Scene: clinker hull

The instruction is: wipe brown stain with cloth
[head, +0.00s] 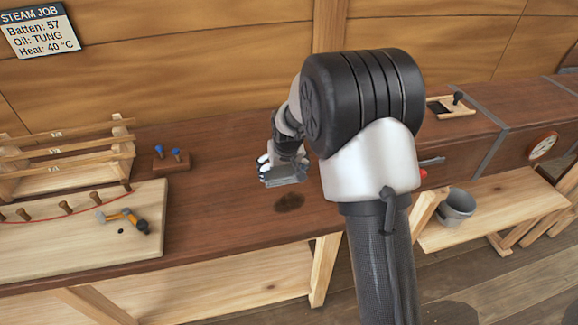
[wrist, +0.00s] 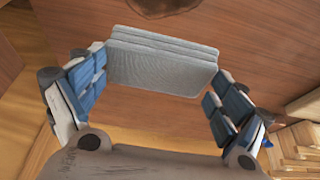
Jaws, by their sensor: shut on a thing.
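The brown stain (head: 289,202) is a dark irregular patch on the reddish-brown bench top (head: 225,215), near its front edge. My gripper (head: 276,170) is just behind and slightly left of the stain in the head view. It is shut on a grey folded cloth (head: 288,176). The wrist view shows the layered cloth (wrist: 163,62) spanning between the two blue-padded fingers, over the wood. Whether the cloth touches the bench is unclear.
To the left are a small block with blue pegs (head: 172,158), a pale board with a hammer (head: 124,218), and a wooden rack (head: 65,160). To the right, a grey bucket (head: 456,207) stands on a lower bench. The bench around the stain is clear.

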